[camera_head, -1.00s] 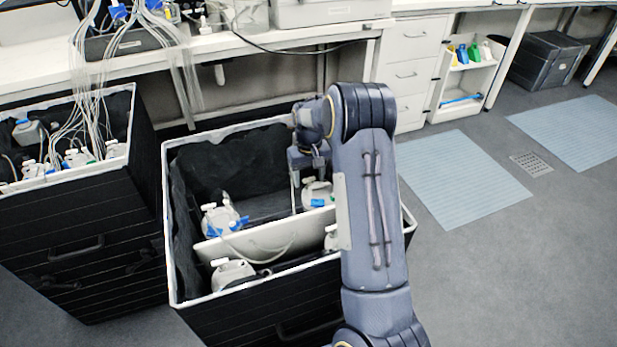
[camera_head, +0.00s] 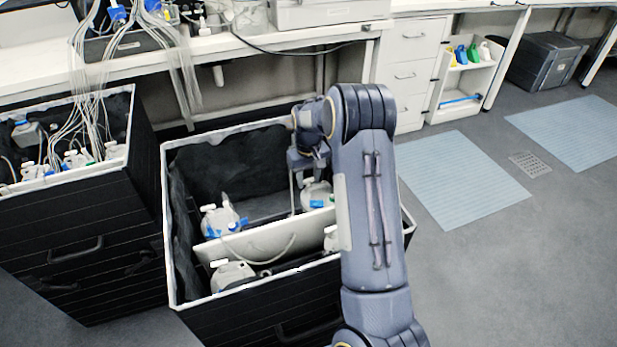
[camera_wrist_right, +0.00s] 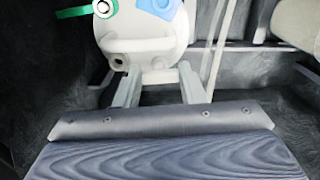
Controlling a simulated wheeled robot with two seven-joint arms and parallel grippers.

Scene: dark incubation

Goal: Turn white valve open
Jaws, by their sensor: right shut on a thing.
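My right gripper (camera_head: 310,168) reaches down into the near black bin, over a white bottle (camera_head: 317,196) with a blue part, at the bin's back right. In the right wrist view, the two pale fingers of the gripper (camera_wrist_right: 160,88) are on either side of a white part (camera_wrist_right: 158,76) in front of the white bottle body (camera_wrist_right: 150,42), and are shut on it. I take this part to be the white valve; its handle is not clearly seen. A green ring (camera_wrist_right: 84,12) and a blue piece (camera_wrist_right: 160,6) sit above. My left gripper is not in view.
A white divider (camera_head: 250,242) crosses the near bin (camera_head: 166,225). Other white bottles stand at its left (camera_head: 219,218) and front (camera_head: 232,273). A second bin (camera_head: 75,215) with tubed bottles stands to the left. A bench (camera_head: 250,42) runs behind.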

